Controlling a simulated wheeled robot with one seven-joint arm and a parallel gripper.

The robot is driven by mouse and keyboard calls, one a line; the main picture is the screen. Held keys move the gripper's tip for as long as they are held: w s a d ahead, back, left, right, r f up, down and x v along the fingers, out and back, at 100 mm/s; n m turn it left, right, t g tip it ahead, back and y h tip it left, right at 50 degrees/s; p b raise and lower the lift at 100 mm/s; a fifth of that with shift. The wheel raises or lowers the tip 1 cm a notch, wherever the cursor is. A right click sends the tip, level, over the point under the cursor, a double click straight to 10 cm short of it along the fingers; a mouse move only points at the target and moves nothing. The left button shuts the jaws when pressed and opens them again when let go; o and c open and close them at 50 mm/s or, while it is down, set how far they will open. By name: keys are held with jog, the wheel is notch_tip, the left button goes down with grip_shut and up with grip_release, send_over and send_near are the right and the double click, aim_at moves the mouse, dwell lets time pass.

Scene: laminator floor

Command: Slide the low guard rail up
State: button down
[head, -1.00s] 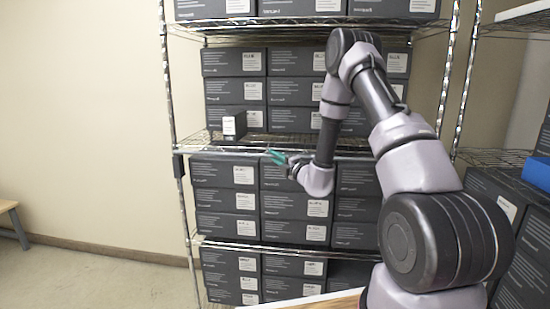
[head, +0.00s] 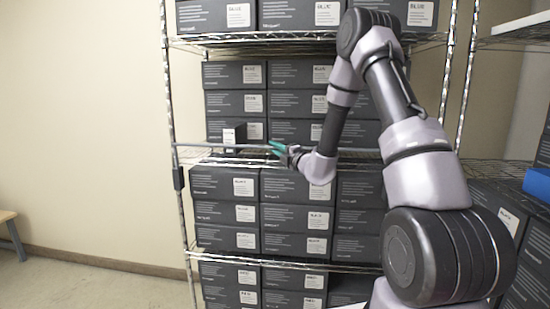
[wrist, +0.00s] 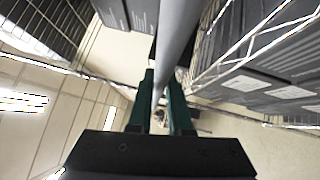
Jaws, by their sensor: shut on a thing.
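The low guard rail (head: 225,146) is a thin grey bar running across the front of the middle wire shelf, a little above the shelf's edge. My gripper (head: 278,148), with green fingers, is shut on the rail near the middle of its span. In the wrist view the rail (wrist: 178,35) is a thick grey rod running down from the top edge between the two green fingers of my gripper (wrist: 160,95). My forearm hides part of the rail to the right in the head view.
A chrome post (head: 172,115) bounds the rack at left.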

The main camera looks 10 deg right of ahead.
jog(key=shift+w+r, duration=0.1)
jog(key=shift+r, duration=0.2)
jog(key=c, duration=0.8)
grip_release()
jog(key=shift+r, duration=0.1)
jog(key=shift+c, duration=0.2)
jog(key=shift+f, duration=0.2)
jog(key=shift+s+d, duration=0.2)
jog(key=shift+s, duration=0.2)
jog(key=v, duration=1)
jog(key=shift+s+r, duration=0.1)
